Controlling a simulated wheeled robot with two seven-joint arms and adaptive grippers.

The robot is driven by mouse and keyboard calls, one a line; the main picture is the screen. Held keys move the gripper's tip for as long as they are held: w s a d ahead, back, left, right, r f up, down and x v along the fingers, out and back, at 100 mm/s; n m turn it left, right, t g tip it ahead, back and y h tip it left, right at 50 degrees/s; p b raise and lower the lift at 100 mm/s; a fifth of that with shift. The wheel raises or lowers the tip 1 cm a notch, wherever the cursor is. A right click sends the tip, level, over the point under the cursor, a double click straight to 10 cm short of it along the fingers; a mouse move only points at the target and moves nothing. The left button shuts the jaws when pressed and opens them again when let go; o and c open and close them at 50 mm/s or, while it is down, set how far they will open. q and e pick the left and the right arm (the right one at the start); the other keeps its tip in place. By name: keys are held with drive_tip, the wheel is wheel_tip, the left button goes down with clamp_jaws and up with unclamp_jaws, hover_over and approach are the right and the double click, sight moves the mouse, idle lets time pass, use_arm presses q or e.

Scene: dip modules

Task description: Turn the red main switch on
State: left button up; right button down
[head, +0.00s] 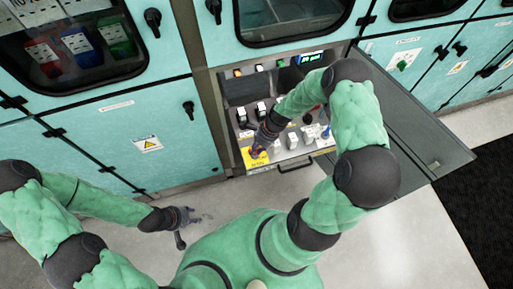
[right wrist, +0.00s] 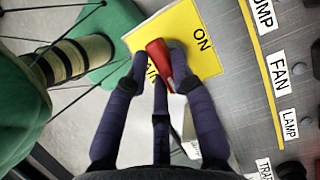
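The red main switch (right wrist: 158,52) shows in the right wrist view as a red handle on a yellow plate (right wrist: 205,65) marked ON. The handle is tilted, and its lower label is partly hidden by my fingers. My right gripper (right wrist: 158,60) has its fingers closed in around the handle, with little gap on either side. In the head view my right gripper (head: 258,148) is over the yellow plate (head: 247,161) at the panel's left end and hides the switch. My left gripper (head: 188,218) hangs empty over the floor with its fingers apart.
The pulled-out panel (head: 300,150) holds several other switches beside the yellow plate, with labels such as FAN (right wrist: 278,70) and LAMP (right wrist: 289,123). An open grey door (head: 435,145) stands at its right. Turquoise cabinets (head: 120,135) line the back. The floor in front is clear.

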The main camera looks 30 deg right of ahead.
idle(0.3)
drive_tip(key=n+g, duration=0.1)
drive_tip(key=n, duration=0.2)
drive_tip(key=shift+w+d+p, duration=0.1)
drive_tip(key=shift+p, duration=0.25)
drive_tip(key=n+g, duration=0.1)
drive_tip(key=n, duration=0.3)
drive_tip(key=shift+w+n+g, duration=0.15)
drive_tip(key=shift+n+g, duration=0.15)
drive_tip(key=shift+g, duration=0.1)
drive_tip(key=n, duration=0.2)
drive_tip(key=n+g+h, duration=0.1)
drive_tip(key=n, duration=0.2)
drive_tip(key=shift+w+d+g+h+b, duration=0.1)
drive_tip(key=shift+w+g+h+b, duration=0.1)
drive_tip(key=shift+g+h+b, duration=0.15)
drive_tip(key=n+h, duration=0.1)
drive_tip(key=n, duration=0.4)
drive_tip(key=shift+w+g+h+b, duration=0.1)
drive_tip(key=shift+g+h+b, duration=0.2)
drive_tip(key=shift+g+h, duration=0.05)
drive_tip(key=c, duration=1)
unclamp_jaws()
drive_tip(key=shift+c, duration=0.2)
